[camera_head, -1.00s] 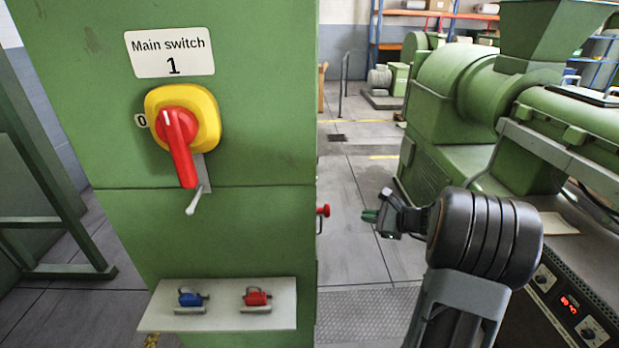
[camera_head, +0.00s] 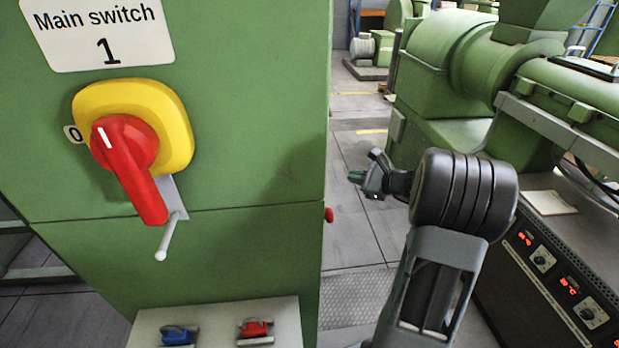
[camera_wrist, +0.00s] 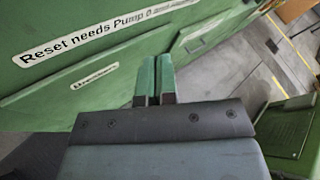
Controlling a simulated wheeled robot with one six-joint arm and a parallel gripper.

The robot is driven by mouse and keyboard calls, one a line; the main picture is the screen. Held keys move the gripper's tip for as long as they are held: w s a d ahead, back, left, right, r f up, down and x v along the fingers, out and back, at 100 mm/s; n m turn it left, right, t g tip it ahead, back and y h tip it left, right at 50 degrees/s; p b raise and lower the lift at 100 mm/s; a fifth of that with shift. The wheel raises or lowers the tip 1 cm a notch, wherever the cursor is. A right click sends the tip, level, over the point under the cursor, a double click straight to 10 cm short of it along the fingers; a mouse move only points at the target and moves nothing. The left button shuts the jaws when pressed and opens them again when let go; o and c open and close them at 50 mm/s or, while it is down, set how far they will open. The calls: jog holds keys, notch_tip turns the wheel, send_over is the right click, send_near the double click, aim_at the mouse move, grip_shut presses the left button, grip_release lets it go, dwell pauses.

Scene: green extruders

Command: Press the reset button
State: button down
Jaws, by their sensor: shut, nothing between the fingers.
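No reset button can be made out for certain. In the wrist view, a white label (camera_wrist: 95,35) reading "Reset needs Pump 0 and..." is on a green panel, its end cut off or blurred. A smaller white label (camera_wrist: 95,76) below it is too blurred to read. A red knob (camera_head: 328,215) sticks out at the right edge of the green cabinet in the head view; its side face is hidden. My gripper (camera_head: 356,177) is to the right of the cabinet, its green fingers shut and empty. In the wrist view, the fingers (camera_wrist: 155,78) appear in front of the green panel.
The cabinet (camera_head: 250,130) carries a red and yellow main switch (camera_head: 135,140) pointing down to the right. A shelf (camera_head: 290,322) below holds a blue padlock (camera_head: 178,335) and a red padlock (camera_head: 254,328). A green extruder (camera_head: 440,85) stands at right. Floor shows between them.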

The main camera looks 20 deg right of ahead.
jog(key=shift+a, duration=0.1)
jog(key=w+a, duration=0.1)
jog(key=a, duration=0.7)
jog(key=shift+w+a+b, duration=0.2)
jog(key=shift+w+b, duration=0.1)
jog(key=shift+b, duration=0.1)
jog(key=shift+a, duration=0.25)
dwell(1.8)
jog(key=shift+w+a+b, duration=0.1)
jog(key=shift+a+b, duration=0.1)
jog(key=shift+b, duration=0.1)
jog(key=shift+w+a, duration=0.1)
jog(key=shift+a, duration=0.25)
dwell(0.8)
jog(key=shift+d, duration=0.2)
jog(key=shift+d+b, duration=0.3)
jog(key=shift+d, duration=0.25)
jog(key=shift+s, duration=0.2)
